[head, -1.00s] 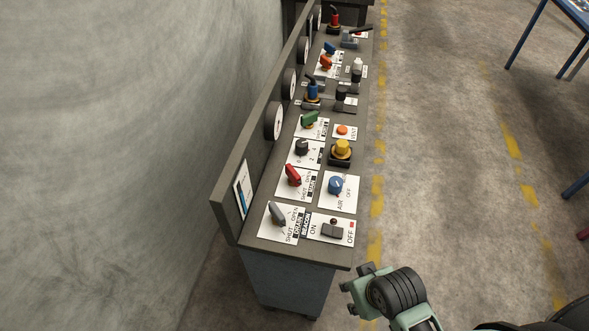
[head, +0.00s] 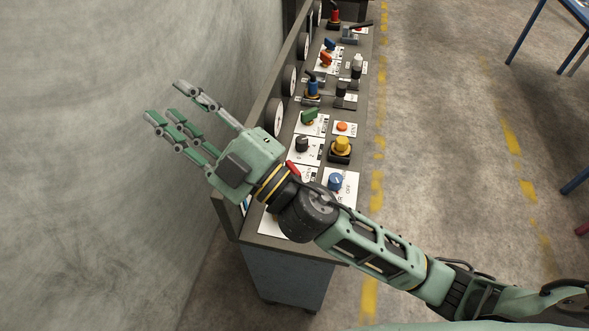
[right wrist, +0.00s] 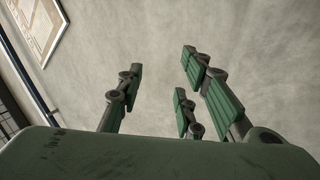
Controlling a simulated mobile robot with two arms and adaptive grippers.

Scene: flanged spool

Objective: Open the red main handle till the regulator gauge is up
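The red main handle (head: 291,168) is on the near part of the dark control bench, mostly hidden behind my right wrist; only a sliver of red shows. The nearest gauge dial (head: 279,117) is on the bench's upright back panel, seen nearly edge-on, so its needle cannot be read. I cannot tell which dial is the regulator gauge. My right gripper (head: 168,102) is open and empty, past the back panel to the left of the handle in the picture, with its fingers spread toward the grey wall. The right wrist view shows the spread fingers (right wrist: 155,75) with nothing between them. My left gripper is not in view.
A green handle (head: 310,117), a black knob (head: 302,144), a yellow knob (head: 342,145) and a blue air knob (head: 335,181) stand close by. The grey wall (head: 110,200) is on the left.

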